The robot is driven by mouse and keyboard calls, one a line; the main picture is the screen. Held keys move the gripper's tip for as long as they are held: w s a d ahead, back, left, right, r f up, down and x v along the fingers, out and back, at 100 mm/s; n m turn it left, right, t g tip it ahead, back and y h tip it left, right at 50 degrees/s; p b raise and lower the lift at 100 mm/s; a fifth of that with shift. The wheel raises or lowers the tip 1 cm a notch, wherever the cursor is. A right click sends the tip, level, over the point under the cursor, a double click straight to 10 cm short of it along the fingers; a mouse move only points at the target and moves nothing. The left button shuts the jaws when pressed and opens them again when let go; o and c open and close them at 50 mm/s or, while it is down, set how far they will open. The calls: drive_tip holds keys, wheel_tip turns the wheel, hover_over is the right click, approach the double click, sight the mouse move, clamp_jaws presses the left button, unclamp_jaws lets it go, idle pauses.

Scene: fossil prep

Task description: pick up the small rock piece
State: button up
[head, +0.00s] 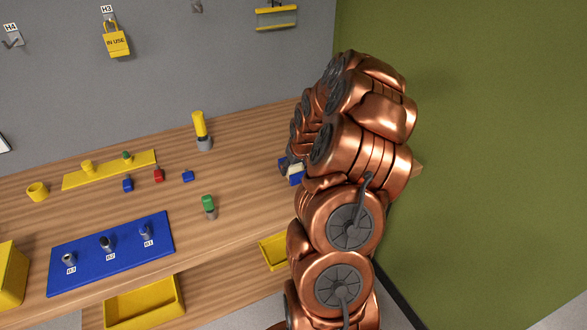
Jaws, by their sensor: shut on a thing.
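My gripper (290,172) is at the right end of the wooden bench, partly hidden behind my copper-coloured arm. Small blue parts show at its tip. A small pale piece (295,167) shows between them, and my gripper is shut on it. It appears to be the small rock piece, but most of it is hidden. I cannot tell whether it touches the bench top.
The wooden bench (245,190) holds a blue board (90,268) with labelled pegs, a yellow strip (75,180), a green-topped piece (208,205), a yellow-handled tool (200,130) and small red and blue blocks. Yellow bins (150,305) sit below. A green wall (480,140) stands right.

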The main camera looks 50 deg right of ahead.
drive_tip(key=c, duration=0.7)
drive_tip(key=shift+o, duration=0.2)
